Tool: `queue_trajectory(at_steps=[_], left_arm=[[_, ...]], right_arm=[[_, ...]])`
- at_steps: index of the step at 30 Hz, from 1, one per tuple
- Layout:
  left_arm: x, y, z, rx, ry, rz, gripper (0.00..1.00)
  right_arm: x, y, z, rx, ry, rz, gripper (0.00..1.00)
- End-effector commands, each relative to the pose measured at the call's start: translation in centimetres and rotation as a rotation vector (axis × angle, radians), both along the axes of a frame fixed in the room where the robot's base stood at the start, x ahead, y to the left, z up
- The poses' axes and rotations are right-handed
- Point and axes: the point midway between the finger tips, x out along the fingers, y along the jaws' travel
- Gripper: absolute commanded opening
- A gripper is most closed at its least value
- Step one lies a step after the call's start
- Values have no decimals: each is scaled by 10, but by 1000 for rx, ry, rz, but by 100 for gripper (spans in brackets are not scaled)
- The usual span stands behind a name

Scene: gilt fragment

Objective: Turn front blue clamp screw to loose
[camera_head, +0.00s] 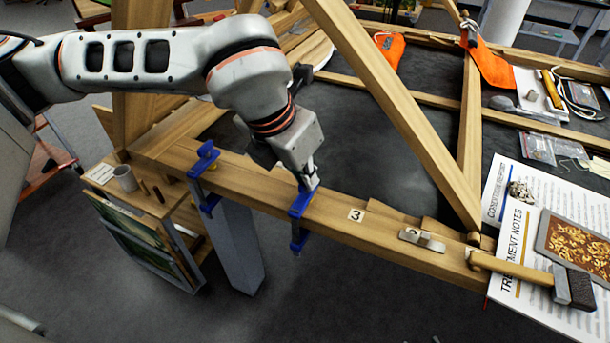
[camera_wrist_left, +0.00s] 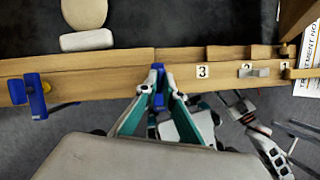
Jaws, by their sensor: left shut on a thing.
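Two blue clamps sit on the front wooden beam (camera_head: 383,231). One blue clamp (camera_head: 298,207) is nearer the middle of the beam, and the other blue clamp (camera_head: 204,160) is further left by the corner. My left gripper (camera_head: 309,183) is at the top of the nearer clamp. In the left wrist view, the teal fingers of my left gripper (camera_wrist_left: 159,82) are shut on the upper part of this blue clamp (camera_wrist_left: 158,99). The fingers hide much of its screw. The other clamp (camera_wrist_left: 36,95) stands free at the left there. White-and-black links of what looks like my right arm show at lower right.
A number 3 tag (camera_head: 356,215) and a small metal block (camera_head: 422,239) lie on the beam to the right. A mallet (camera_head: 530,272) lies across the right end near printed papers (camera_head: 507,233). A slanted wooden bar (camera_head: 392,105) rises behind. A small cabinet (camera_head: 150,205) stands left.

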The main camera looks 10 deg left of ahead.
Motion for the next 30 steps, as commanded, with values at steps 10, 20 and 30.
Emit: queue_trajectory(at_steps=[10, 20, 30], left_arm=[[0, -2, 0, -1, -2, 204, 0], [0, -2, 1, -1, -2, 273, 0], [1, -2, 2, -2, -2, 277, 0]], right_arm=[[2, 0, -2, -5, -5, 2, 40], [0, 1, -3, -4, -2, 4, 40], [-4, 1, -7, -4, 8, 5, 40]])
